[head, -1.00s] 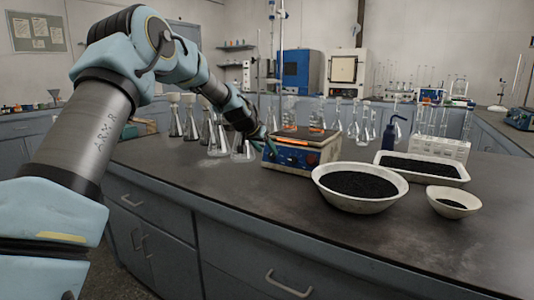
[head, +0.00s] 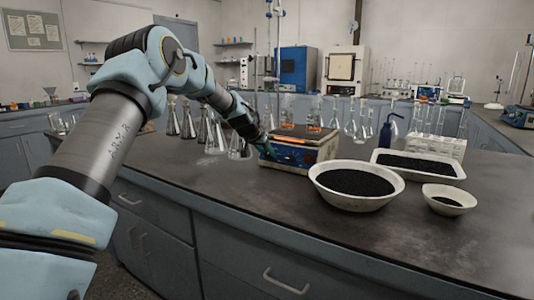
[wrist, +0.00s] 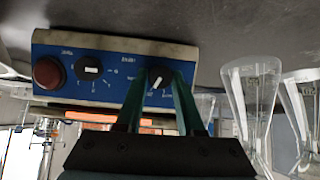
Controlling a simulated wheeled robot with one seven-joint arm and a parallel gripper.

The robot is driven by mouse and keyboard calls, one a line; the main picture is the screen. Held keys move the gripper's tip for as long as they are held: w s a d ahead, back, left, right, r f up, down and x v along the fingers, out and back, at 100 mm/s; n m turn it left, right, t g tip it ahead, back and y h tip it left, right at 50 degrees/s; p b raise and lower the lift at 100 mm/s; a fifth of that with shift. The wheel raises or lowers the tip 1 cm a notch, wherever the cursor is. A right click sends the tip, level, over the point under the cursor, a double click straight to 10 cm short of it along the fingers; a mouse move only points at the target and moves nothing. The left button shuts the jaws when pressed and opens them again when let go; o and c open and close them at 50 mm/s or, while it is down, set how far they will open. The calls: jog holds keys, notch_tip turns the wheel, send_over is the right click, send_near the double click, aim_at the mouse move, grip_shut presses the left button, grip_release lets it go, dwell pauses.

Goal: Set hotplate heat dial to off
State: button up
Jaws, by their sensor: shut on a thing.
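The hotplate (head: 300,149) stands on the bench with a blue front panel, and orange shows along its top. In the wrist view, its panel (wrist: 120,88) carries a red round button (wrist: 47,72), a black dial (wrist: 90,69) with its white mark lying level, and a second black dial (wrist: 158,80) with a slanted white mark. My gripper (wrist: 159,82) has its green fingers on either side of this second dial, shut on it. The panel lettering is too small to read surely. In the head view, my gripper (head: 269,148) is at the panel's left end.
Glass flasks (head: 205,130) stand left of the hotplate, and one flask (wrist: 250,105) is close beside my gripper in the wrist view. A large bowl of black grains (head: 356,185), a white tray (head: 420,166) and a small bowl (head: 449,199) are to the right. The bench front is clear.

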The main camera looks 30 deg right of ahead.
grip_shut()
jog(key=n, duration=0.1)
jog(key=n+g, duration=0.1)
jog(key=shift+w+a+n+h, duration=0.15)
jog(key=shift+w+n+h, duration=0.1)
jog(key=shift+n+h, duration=0.15)
jog(key=n, duration=0.1)
jog(key=n+g+h+b, duration=0.1)
jog(key=n, duration=0.1)
jog(key=n+g, duration=0.1)
jog(key=shift+w+a+f+h+b, duration=0.1)
jog(key=shift+f+h+b, duration=0.15)
jog(key=shift+h+b, duration=0.15)
jog(key=n+h+b, duration=0.1)
jog(key=n, duration=0.1)
jog(key=n+h+b, duration=0.1)
jog(key=n, duration=0.1)
jog(key=shift+a+f+n+g+b, duration=0.1)
jog(key=shift+f+n+g+b, duration=0.1)
jog(key=shift+n+g+b, duration=0.2)
jog(key=n+h+b, duration=0.1)
jog(key=n+b, duration=0.2)
jog(key=n, duration=0.1)
jog(key=shift+f+h, duration=0.15)
jog(key=shift+h, duration=0.25)
jog(key=shift+n+b, duration=0.3)
jog(key=shift+n, duration=0.2)
